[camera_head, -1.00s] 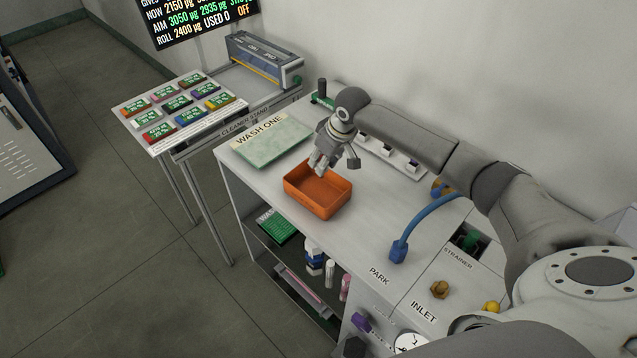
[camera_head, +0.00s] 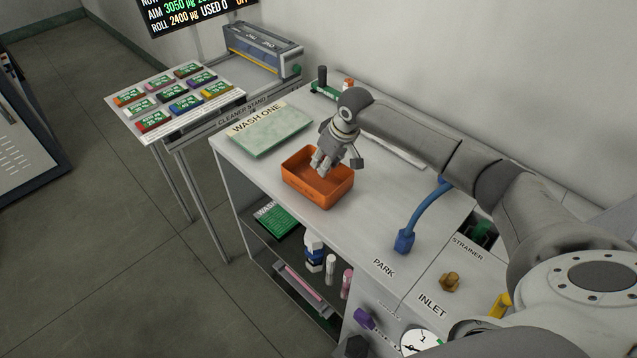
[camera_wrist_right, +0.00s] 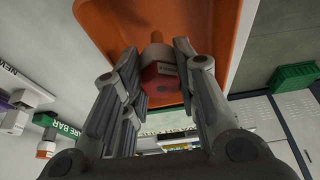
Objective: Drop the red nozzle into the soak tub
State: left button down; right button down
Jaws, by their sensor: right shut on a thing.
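The soak tub (camera_head: 328,198) is an open orange box on the white bench in the head view. Its orange wall also fills the upper part of the right wrist view (camera_wrist_right: 215,40). My right gripper (camera_head: 322,166) is over the tub, with its fingers pointing down at the opening. The nozzle is hidden in the head view. I cannot tell how far it is above the tub floor. My left gripper is not in view.
A pale green WASH ONE panel (camera_head: 272,132) lies left of the tub. A blue hose end (camera_head: 404,241) stands to its right near PARK, and a brass fitting (camera_head: 450,282) near INLET. My right arm passes over the bench's back. Bench space right of the tub is clear.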

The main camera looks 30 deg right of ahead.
jog(key=c, duration=1.1)
grip_release()
jog(key=shift+o, duration=0.2)
jog(key=shift+r, duration=0.1)
jog(key=v, duration=1.1)
jog(key=shift+s+r, duration=0.15)
jog(key=shift+r, duration=0.25)
jog(key=shift+f, duration=0.1)
